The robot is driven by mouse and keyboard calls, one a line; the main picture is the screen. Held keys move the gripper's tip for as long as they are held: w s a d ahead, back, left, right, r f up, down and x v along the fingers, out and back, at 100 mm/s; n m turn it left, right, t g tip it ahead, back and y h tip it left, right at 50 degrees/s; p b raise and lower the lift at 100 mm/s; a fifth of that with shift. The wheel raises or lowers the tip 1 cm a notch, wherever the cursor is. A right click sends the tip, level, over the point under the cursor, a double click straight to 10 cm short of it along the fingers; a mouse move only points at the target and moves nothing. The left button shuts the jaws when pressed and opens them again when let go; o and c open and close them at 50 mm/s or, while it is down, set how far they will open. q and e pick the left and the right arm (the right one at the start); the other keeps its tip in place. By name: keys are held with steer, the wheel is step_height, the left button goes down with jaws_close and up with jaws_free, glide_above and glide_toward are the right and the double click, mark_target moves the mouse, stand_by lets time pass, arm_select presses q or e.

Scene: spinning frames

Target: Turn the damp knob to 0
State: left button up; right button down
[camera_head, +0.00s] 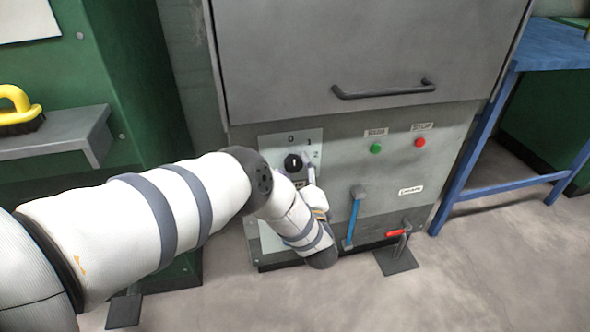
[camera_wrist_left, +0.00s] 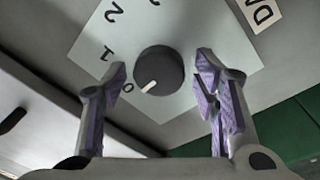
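The damp knob (camera_head: 293,163) is a round black dial with a white pointer mark, on a pale plate (camera_head: 312,136) on the grey machine front. In the head view, its mark stands near upright, toward the 0. In the left wrist view, the knob (camera_wrist_left: 165,68) has its mark at lower left, at or near the printed 0. My left gripper (camera_head: 309,167) is beside the knob in the head view. In the left wrist view, its purple-padded fingers (camera_wrist_left: 161,72) are open, one on each side of the knob, with visible gaps. My right gripper is not in view.
A green button (camera_head: 376,149) and a red button (camera_head: 420,142) are right of the plate. A blue-handled lever (camera_head: 353,220) and a red-handled part (camera_head: 398,234) sit lower. A dark drawer-type handle (camera_head: 385,90) is above. A blue table (camera_head: 545,45) stands at right.

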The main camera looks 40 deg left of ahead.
arm_select(q)
steer(key=v, duration=1.2)
steer(key=shift+f, duration=0.1)
